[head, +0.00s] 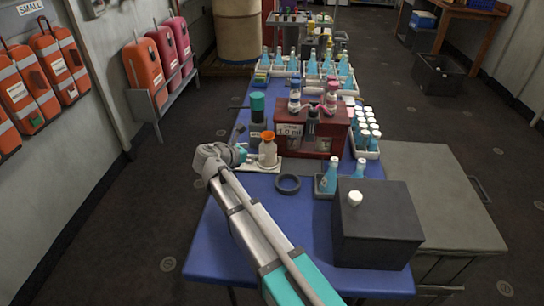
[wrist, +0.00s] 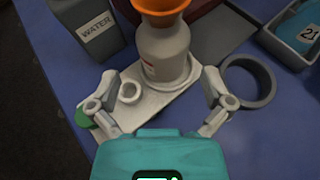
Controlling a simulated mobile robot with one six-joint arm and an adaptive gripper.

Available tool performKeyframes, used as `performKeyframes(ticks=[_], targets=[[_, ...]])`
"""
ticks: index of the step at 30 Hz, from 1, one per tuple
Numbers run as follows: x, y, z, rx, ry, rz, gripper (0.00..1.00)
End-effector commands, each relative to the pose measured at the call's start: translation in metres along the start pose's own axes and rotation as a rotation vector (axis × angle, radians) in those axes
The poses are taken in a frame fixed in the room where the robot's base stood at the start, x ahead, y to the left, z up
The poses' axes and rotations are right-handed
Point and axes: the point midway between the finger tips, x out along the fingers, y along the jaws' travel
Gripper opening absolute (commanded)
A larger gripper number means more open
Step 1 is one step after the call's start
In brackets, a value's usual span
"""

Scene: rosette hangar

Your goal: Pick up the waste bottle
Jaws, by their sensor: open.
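The likely waste bottle is a pale bottle (head: 267,154) with an orange funnel (head: 268,136) in its neck. It stands upright on a white tray (head: 262,165) on the blue table. In the wrist view the bottle (wrist: 162,50) is straight ahead, with a red-marked label partly turned away. My gripper (wrist: 160,82) is open, its two fingers spread either side of the tray's near part, with the bottle beyond the fingertips. Nothing is held. In the head view my wrist hides part of the area left of the bottle. A small white ring-like cap (wrist: 129,92) lies on the tray.
A grey container marked WATER (wrist: 95,30) stands left of the bottle. A dark ring (head: 288,184) lies to its right. A red-brown rack (head: 330,135) is behind, and a dark box (head: 378,230) is at front right. The blue table's near left is clear.

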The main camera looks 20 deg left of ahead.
Motion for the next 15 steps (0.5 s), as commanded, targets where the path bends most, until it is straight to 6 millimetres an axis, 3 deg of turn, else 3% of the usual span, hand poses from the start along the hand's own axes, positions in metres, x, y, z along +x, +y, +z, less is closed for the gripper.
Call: performKeyframes(ticks=[5,15], targets=[[0.016,0.0,-0.001,0.0,0.0,-0.001,1.0],[0.018,-0.001,0.0,0.0,0.0,-0.001,1.0]])
